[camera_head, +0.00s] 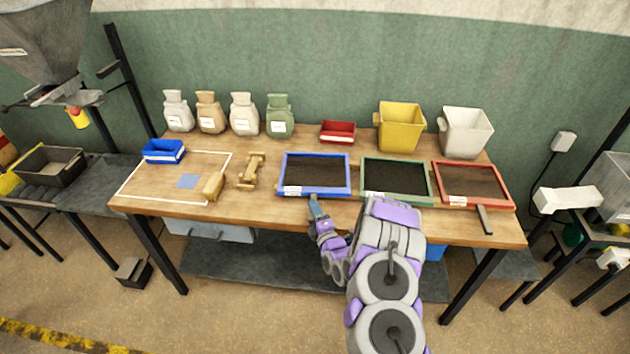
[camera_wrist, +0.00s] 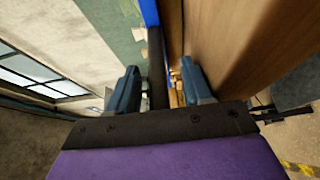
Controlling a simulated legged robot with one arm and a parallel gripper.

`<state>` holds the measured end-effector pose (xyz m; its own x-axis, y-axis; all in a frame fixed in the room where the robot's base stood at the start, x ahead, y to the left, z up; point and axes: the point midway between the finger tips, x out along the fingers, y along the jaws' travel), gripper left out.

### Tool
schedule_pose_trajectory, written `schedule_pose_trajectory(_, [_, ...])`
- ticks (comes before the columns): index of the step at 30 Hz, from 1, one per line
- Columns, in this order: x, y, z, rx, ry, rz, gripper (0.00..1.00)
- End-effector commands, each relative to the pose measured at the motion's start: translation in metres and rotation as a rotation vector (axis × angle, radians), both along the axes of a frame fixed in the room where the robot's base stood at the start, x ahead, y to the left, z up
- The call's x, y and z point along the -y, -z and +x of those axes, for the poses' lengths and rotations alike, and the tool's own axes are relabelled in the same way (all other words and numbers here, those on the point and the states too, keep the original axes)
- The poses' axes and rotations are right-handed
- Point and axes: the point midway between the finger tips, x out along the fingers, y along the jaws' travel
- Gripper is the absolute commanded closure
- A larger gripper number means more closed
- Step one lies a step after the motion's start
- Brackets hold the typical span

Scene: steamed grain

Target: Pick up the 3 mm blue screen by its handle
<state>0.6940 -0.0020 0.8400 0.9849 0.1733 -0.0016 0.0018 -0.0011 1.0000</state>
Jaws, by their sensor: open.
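The blue-framed screen (camera_head: 331,195) with dark mesh lies on the workbench, left of the green and red screens, with a white label on its front rim. My gripper (camera_head: 315,208) is at its front side, by the table's front edge. In the wrist view, a dark handle (camera_wrist: 157,72) runs from the blue frame (camera_wrist: 148,12) between the two open fingers of my gripper (camera_wrist: 158,80). The handle looks nearer the left finger, with a gap on the right.
The green screen (camera_head: 396,160) sits close on the right, partly behind my arm. The red screen (camera_head: 466,163) is farther right. A wooden stand (camera_head: 251,171) and a small tan block (camera_head: 213,187) lie left. Bags and bins line the back.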

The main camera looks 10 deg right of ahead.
Motion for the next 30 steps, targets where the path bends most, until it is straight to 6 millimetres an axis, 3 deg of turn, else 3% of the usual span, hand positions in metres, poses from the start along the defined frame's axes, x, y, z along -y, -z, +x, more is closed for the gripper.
schedule_pose_trajectory(2, [-0.0006, -0.0002, 0.0000, 0.000, -0.001, -0.001, 0.50])
schedule_pose_trajectory(18, [-0.0008, 0.0004, 0.0000, -0.001, -0.001, -0.001, 1.00])
schedule_pose_trajectory(30, [-0.0009, 0.0011, -0.0001, -0.003, -0.002, -0.001, 1.00])
